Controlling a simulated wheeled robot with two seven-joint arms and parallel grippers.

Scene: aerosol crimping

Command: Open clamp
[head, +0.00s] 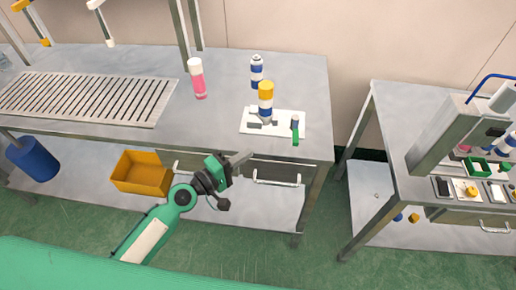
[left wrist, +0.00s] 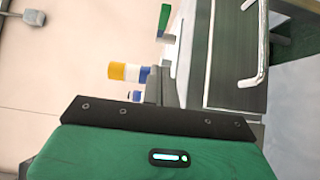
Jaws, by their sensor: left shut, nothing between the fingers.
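The clamp stands on a white base plate (head: 258,131) near the front right of the left table, with grey jaws and a green handle (head: 295,138). The handle also shows at the top of the left wrist view (left wrist: 164,18). A can with a yellow top and white and blue bands (head: 266,98) stands upright at the clamp's jaws; it shows sideways in the left wrist view (left wrist: 126,72). Whether the jaws grip it I cannot tell. My left gripper (head: 245,157) is shut and empty, in front of the table edge, apart from the clamp. My right gripper is out of view.
A blue and white can (head: 257,72) and a pink bottle (head: 198,80) stand behind the clamp. A slatted rack (head: 85,98) lies on the left. A yellow bin (head: 140,173) sits below the table. Drawer handles (head: 277,178) jut from the front edge. A second table (head: 400,125) stands right.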

